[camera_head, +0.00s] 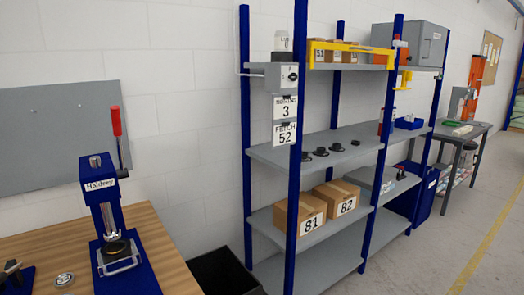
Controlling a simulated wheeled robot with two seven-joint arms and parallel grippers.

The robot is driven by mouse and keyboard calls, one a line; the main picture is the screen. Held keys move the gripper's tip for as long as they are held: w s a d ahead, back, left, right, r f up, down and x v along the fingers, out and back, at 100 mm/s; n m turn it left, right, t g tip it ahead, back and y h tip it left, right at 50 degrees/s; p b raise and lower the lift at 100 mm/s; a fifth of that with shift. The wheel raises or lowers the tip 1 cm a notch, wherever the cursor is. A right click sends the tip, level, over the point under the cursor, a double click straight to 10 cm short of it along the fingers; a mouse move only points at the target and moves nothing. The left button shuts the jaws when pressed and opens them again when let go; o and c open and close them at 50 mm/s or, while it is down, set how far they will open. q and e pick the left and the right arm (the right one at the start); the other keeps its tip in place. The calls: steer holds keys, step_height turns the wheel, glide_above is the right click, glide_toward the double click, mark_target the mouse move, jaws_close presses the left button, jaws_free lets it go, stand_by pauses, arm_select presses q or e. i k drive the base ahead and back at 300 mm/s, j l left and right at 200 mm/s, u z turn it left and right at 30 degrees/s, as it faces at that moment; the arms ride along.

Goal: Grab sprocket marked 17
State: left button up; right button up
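Several small dark round parts lie in a row on the middle shelf (281,154) of the blue and grey rack. From left to right they include a flat dark part (307,157), a larger dark part with a raised middle (321,152), another like it (337,147) and a very small one at the right. They may be sprockets, but no number 17 can be read on any of them. Neither of my grippers is in view.
A wooden bench (165,245) at the left carries a blue press (103,215) with a red-handled lever. Boxes marked 81 (311,224) and 82 (347,205) stand on the lower shelf. A black bin (222,272) sits between bench and rack. Open floor lies at the right.

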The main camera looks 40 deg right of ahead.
mark_target(320, 152)
steer(key=l+z, duration=0.1)
steer(key=l, duration=0.85)
steer(key=i+l+z, duration=0.15)
steer(key=l, duration=0.75)
